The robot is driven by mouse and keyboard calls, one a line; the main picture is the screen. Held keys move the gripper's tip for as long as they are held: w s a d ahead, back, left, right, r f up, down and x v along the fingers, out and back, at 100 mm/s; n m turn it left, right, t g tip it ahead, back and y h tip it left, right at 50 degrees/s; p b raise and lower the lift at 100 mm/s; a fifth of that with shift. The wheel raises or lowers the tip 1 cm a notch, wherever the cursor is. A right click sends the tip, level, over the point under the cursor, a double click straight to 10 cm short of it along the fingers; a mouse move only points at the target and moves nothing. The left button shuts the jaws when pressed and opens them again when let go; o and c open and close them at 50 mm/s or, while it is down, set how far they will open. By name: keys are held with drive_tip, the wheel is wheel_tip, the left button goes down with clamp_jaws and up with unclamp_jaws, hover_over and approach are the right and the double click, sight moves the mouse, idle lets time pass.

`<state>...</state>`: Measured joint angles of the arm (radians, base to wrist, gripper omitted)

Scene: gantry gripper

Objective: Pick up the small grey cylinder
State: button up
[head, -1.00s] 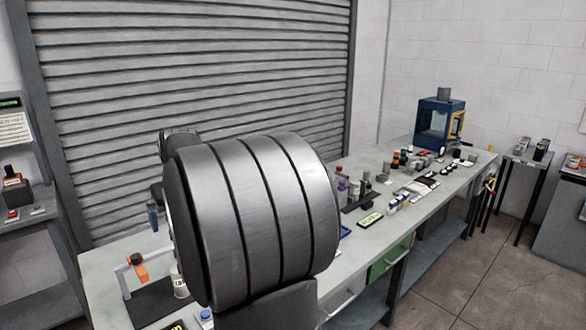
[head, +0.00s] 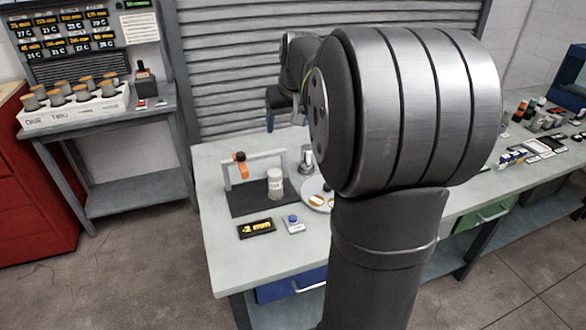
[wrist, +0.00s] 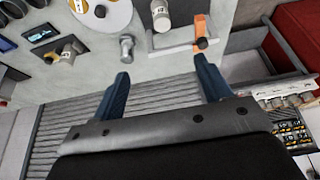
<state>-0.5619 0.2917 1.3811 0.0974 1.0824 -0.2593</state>
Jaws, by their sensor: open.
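A small grey cylinder (wrist: 127,48) shows in the wrist view on the light bench top, just beyond the left fingertip. In the head view a small grey metal piece (head: 307,156), which looks like the same one, stands behind the round white plate (head: 314,190), beside my arm. My gripper (wrist: 163,69) is open, with two blue fingers apart and nothing between them. In the head view my gripper (head: 270,118) is above the back edge of the bench, partly hidden by my arm. The fingers are apart from the cylinder.
A grey gantry frame (head: 266,155) with an orange part stands on a black mat (head: 250,203) beside a pale jar (head: 275,184). A display (head: 256,228) and a blue-button box (head: 293,224) lie in front. A slatted shutter (head: 245,60) closes off the back.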

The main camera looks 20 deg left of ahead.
drive_tip(key=w+a+f+n+g+h, duration=0.2)
drive_tip(key=w+a+f+n, duration=0.3)
drive_tip(key=w+a+f, duration=0.15)
drive_tip(key=n+g+h, duration=0.1)
drive_tip(key=n, duration=0.4)
approach(274, 173)
wheel_tip(274, 173, down, 10)
drive_tip(key=shift+w+a+r, duration=0.15)
drive_tip(key=shift+r, duration=0.05)
wheel_tip(274, 173, down, 5)
drive_tip(key=shift+w+f, duration=0.1)
drive_tip(key=shift+w, duration=0.05)
drive_tip(key=c, duration=1.4)
